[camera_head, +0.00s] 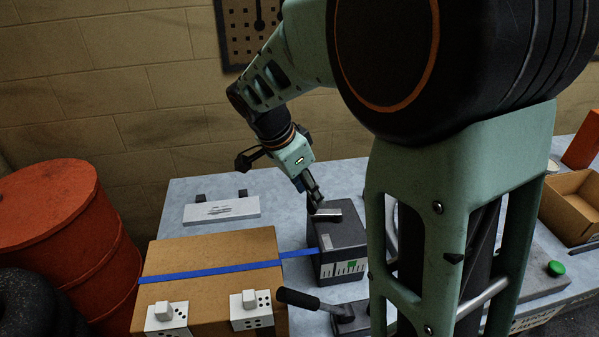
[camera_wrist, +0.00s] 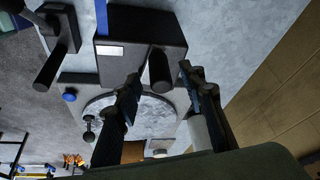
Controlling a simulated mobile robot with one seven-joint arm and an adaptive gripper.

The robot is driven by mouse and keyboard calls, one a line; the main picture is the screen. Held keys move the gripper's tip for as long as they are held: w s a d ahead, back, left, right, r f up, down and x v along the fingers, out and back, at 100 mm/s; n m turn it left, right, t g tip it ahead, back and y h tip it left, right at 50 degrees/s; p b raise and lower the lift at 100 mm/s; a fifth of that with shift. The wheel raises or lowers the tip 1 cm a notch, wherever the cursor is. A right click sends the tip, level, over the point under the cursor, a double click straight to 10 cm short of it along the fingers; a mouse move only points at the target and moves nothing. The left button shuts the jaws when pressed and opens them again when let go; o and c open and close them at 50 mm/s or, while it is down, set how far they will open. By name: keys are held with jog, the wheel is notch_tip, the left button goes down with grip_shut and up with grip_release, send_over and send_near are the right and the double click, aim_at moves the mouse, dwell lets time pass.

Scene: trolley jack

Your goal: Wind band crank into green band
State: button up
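The band crank is a dark grey box (camera_head: 338,245) with a blue band (camera_head: 211,270) running from it over a cardboard box. A scale with dark ticks and a green band (camera_head: 352,264) is on its front; I cannot make out a pointer. A grey handle (camera_head: 326,214) shows at its top. In the wrist view the box (camera_wrist: 118,62) shows with its dark round handle (camera_wrist: 159,70) standing out towards the camera. My gripper (camera_head: 314,198) is just above the handle. In the wrist view its fingers (camera_wrist: 160,76) are apart, one on each side of the handle's end; contact is not visible.
The cardboard box (camera_head: 208,250) with white blocks stands left of the crank. A black-handled lever (camera_head: 297,299) is close in front. A white plate (camera_head: 221,210) lies behind, and a red drum (camera_head: 52,225) is at left. A green button (camera_head: 556,268) is at right.

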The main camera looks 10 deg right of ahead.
jog(key=shift+x, duration=1.9)
grip_shut()
